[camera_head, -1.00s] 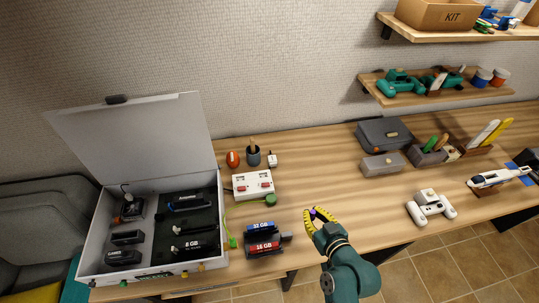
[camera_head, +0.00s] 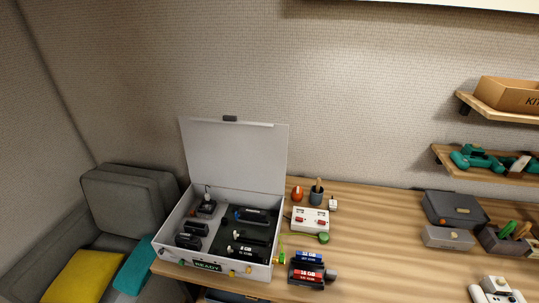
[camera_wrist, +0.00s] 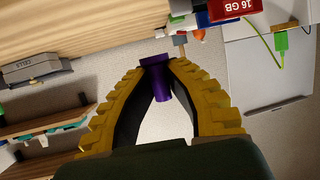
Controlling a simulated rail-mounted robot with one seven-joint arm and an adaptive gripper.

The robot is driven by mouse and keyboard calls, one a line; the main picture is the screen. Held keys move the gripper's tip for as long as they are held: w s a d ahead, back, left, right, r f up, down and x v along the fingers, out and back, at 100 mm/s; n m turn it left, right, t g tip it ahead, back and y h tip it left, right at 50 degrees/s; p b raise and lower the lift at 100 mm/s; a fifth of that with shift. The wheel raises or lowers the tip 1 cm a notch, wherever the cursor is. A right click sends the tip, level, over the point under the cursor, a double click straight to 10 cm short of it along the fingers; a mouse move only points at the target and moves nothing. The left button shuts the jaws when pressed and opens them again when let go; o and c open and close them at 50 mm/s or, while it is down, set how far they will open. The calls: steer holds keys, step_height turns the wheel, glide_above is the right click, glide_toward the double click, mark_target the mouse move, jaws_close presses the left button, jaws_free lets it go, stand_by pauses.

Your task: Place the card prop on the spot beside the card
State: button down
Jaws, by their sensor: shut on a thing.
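My gripper (camera_wrist: 160,66) shows only in the wrist view, with its yellow ribbed fingers closed at the tips on a small purple piece (camera_wrist: 161,84). The purple piece looks like the card prop, but I cannot be sure from its shape. A red 16 GB card (camera_head: 306,276) and a blue 32 GB card (camera_head: 309,257) sit in a dark holder on the desk in the head view. The red 16 GB card also shows at the wrist view's top right (camera_wrist: 235,9), apart from my fingertips. I cannot make out a marked spot beside the cards.
An open grey case (camera_head: 222,278) with several dark parts stands left of the cards. A white box with red switches (camera_head: 311,220) and a green round piece (camera_head: 323,238) lie behind them. Grey boxes (camera_head: 455,210) stand at right. The wooden desk (camera_head: 385,245) between is clear.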

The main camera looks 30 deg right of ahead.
steer(key=w+a+f+n+t+y, duration=0.1)
steer(key=w+a+n+y, duration=0.15)
steer(key=w+a, duration=0.4)
steer(key=w+a+n+t+y, duration=0.1)
steer(key=w+a+n+y, duration=0.2)
steer(key=a, duration=0.7)
steer(key=w+a+r+n+y, duration=0.1)
steer(key=a+n+y, duration=0.15)
steer(key=a, duration=0.75)
steer(key=w+a+r+n+y, duration=0.1)
steer(key=w+a+n+y, duration=0.15)
steer(key=a, duration=0.65)
steer(key=s+r+p, duration=0.1)
steer(key=r+p, duration=0.6)
steer(key=r, duration=0.3)
steer(key=s+r+p, duration=0.2)
steer(key=r+p, duration=0.6)
steer(key=r, duration=0.2)
steer(key=shift+s+a+m+g+y, duration=0.15)
steer(key=shift+s+m+g+y, duration=0.1)
steer(key=shift+m+g+y, duration=0.1)
steer(key=shift+r, duration=0.15)
